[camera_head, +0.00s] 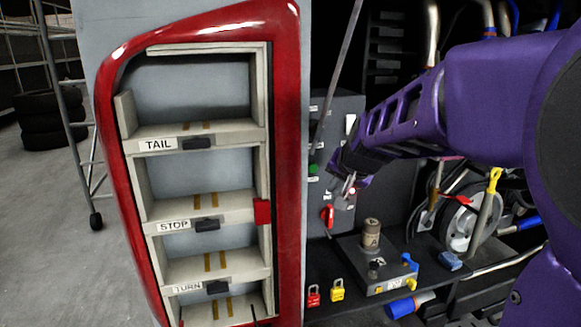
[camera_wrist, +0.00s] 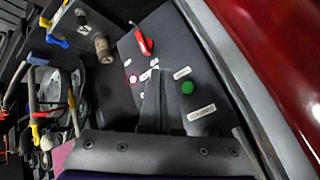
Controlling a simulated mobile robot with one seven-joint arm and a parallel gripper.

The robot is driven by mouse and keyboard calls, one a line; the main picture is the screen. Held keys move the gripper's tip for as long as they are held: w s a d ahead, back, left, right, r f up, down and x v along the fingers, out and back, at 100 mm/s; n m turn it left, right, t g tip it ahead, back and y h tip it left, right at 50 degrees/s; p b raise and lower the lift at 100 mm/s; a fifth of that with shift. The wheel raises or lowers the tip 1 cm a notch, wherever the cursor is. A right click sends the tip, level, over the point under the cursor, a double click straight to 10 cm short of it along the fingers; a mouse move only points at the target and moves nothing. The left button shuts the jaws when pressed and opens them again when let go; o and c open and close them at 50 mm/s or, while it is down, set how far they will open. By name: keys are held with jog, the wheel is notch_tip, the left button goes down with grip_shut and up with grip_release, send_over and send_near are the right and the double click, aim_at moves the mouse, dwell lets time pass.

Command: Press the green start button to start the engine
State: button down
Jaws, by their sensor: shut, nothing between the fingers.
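The green button (camera_head: 313,169) is on a dark control panel (camera_head: 345,112) just right of the red-framed light housing. In the wrist view the green button (camera_wrist: 188,88) sits between small white labels, too blurred to read. My gripper (camera_head: 348,184) is shut and empty in front of the panel, to the right of the green button in the head view. In the wrist view my fingertips (camera_wrist: 155,72) show left of the green button and a little above it. They look apart from the button; I cannot tell whether they touch the panel.
A red switch handle (camera_head: 328,214) and a lit red button (camera_wrist: 132,79) are on the same panel. The red frame (camera_head: 290,120) with TAIL, STOP and TURN shelves stands left. Padlocks (camera_head: 337,290) and a grey block (camera_head: 350,265) sit on the ledge below.

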aim_at(313, 168)
jog(key=shift+w, duration=0.1)
jog(key=shift+w+a+p, duration=0.25)
jog(key=shift+w+a, duration=0.05)
jog(key=shift+w, duration=1.1)
jog(key=shift+w+a+p, duration=0.2)
jog(key=shift+w+a, duration=0.05)
jog(key=shift+w, duration=1.2)
jog(key=shift+w+a+p, duration=0.25)
jog(key=shift+w+a, duration=0.05)
jog(key=shift+w, duration=1.1)
jog(key=shift+w+a, duration=0.1)
jog(key=shift+w, duration=0.3)
jog(key=shift+w+a, duration=0.1)
jog(key=shift+w, duration=0.35)
jog(key=shift+s, duration=0.1)
jog(key=shift+s+d, duration=0.2)
jog(key=shift+s, duration=0.55)
jog(key=shift+s+b, duration=0.15)
jog(key=shift+b, duration=0.2)
